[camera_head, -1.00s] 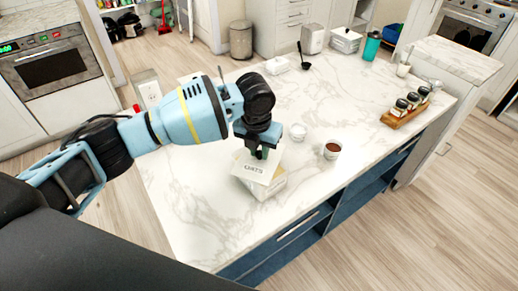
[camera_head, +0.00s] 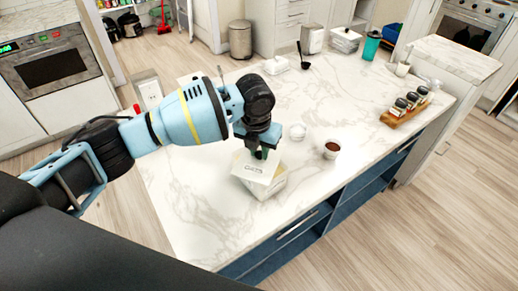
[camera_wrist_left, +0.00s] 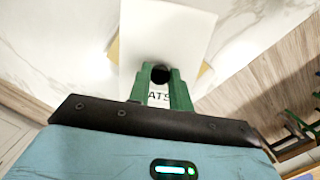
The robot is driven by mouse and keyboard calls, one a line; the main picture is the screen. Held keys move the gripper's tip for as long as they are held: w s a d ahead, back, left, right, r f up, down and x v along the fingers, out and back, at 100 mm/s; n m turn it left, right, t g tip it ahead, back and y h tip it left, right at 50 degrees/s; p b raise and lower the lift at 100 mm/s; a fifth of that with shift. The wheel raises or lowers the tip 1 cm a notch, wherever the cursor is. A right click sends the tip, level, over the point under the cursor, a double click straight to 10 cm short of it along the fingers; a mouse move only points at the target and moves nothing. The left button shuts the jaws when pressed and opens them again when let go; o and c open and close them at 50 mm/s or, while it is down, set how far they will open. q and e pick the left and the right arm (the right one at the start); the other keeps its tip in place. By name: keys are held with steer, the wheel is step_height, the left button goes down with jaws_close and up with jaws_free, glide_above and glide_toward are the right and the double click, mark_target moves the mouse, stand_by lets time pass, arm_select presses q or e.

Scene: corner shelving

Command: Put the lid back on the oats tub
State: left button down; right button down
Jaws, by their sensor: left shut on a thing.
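The lid (camera_head: 252,167) is a flat white square marked OATS, with a dark knob in the left wrist view (camera_wrist_left: 160,74). My left gripper (camera_head: 262,153) is shut on the knob from above. The white, square oats tub (camera_head: 272,189) stands on the island under the lid. The lid lies over the tub but is turned relative to it, so a yellowish part of the tub (camera_wrist_left: 114,50) shows past the lid's edge in the left wrist view. I cannot tell whether lid and tub touch. My right gripper is not in view.
A wooden rack with jars (camera_head: 404,114) is farther right. The counter left of the tub is clear.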

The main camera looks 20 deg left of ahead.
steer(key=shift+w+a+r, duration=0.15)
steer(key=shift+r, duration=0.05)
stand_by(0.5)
arm_select(q)
steer(key=c, duration=0.7)
jaws_free()
steer(key=shift+r, duration=0.15)
steer(key=shift+r+p, duration=0.55)
steer(key=shift+r, duration=0.55)
steer(key=shift+r+p, duration=0.7)
steer(key=shift+r, duration=1.6)
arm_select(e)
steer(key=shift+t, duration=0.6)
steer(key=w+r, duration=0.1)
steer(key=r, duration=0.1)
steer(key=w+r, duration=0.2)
